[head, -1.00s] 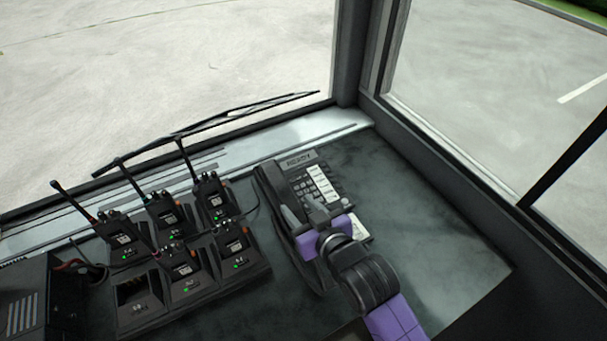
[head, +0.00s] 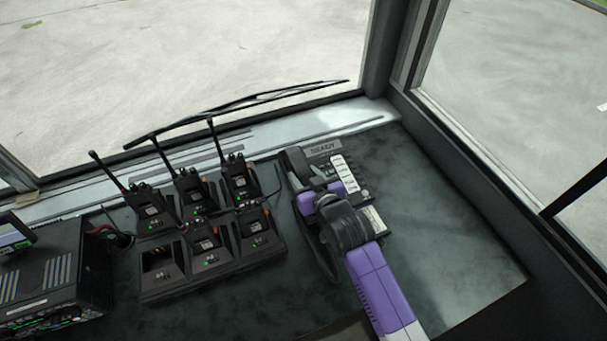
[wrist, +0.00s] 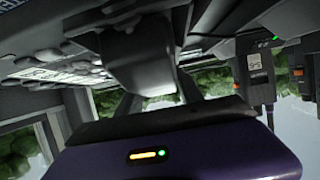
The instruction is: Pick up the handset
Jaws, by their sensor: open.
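The dark handset (head: 326,248) lies lengthwise on the left side of the desk phone (head: 366,192). My gripper (head: 311,172), with grey fingers and a purple body, is open over the upper part of the handset and hides much of it. In the wrist view a dark grey block (wrist: 140,62), which looks like the handset, sits just ahead of the gripper, near and between the fingers (wrist: 157,98). I cannot tell whether the fingers touch it.
A charger rack (head: 205,282) with several upright radios stands left of the phone, their antennas rising. A black box unit (head: 50,275) is at the far left. The windscreen ledge (head: 340,120) lies behind. The desk (head: 450,235) right of the phone is clear.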

